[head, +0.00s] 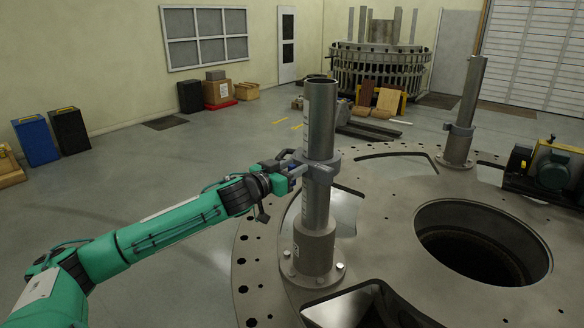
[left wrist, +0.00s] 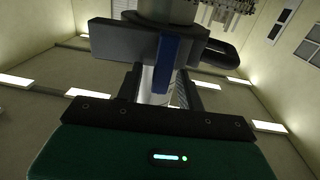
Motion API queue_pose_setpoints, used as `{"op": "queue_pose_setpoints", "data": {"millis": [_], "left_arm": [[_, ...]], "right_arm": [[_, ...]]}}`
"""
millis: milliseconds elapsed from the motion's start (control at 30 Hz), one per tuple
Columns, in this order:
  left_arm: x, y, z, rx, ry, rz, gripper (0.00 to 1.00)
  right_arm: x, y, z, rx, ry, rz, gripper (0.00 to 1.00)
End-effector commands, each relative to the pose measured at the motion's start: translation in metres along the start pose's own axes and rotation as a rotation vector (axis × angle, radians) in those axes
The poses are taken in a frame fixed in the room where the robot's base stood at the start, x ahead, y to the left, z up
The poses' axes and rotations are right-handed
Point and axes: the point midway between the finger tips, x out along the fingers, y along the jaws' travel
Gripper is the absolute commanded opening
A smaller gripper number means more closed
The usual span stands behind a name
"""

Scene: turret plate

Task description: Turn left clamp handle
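The left post (head: 319,120) is a grey upright tube on a flanged base. A grey clamp (head: 322,165) sits around it at mid-height. My left gripper (head: 287,172) is beside the clamp, on its left. In the left wrist view, a blue bar (left wrist: 166,66), seemingly the clamp handle, stands in front of the grey clamp body (left wrist: 122,42). My dark left fingers (left wrist: 158,88) are apart, with the bar's lower end between them and a gap showing beside it. Whether a finger touches the bar is unclear. My right gripper is not in view.
The turret plate (head: 400,225) has a large round opening (head: 483,243) and a second post (head: 467,105) with its own clamp. A yellow and dark motor unit (head: 549,168) stands at the right. Floor left of the plate is clear, with bins (head: 36,140) and boxes (head: 217,92) farther off.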

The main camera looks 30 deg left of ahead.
Motion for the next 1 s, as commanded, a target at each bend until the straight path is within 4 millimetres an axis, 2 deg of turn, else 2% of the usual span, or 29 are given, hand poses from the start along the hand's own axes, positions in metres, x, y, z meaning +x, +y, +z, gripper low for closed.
{"op": "queue_pose_setpoints", "data": {"millis": [33,200,467,667,1000], "left_arm": [[-0.0001,0.0000,0.0000,0.000,0.000,0.000,0.30],[-0.0002,0.0000,0.0000,0.000,0.000,0.000,0.00],[-0.0002,0.0003,-0.0002,0.014,0.000,0.000,0.00],[-0.0001,0.0022,-0.0006,0.087,0.000,0.000,0.00],[0.0001,0.0089,0.0007,0.363,0.000,0.001,0.00]], "right_arm": [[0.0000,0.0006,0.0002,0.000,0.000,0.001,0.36],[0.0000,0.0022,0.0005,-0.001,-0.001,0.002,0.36],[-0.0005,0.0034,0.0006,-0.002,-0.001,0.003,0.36],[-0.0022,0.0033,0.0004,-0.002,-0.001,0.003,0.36],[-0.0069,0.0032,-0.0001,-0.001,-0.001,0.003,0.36]]}}
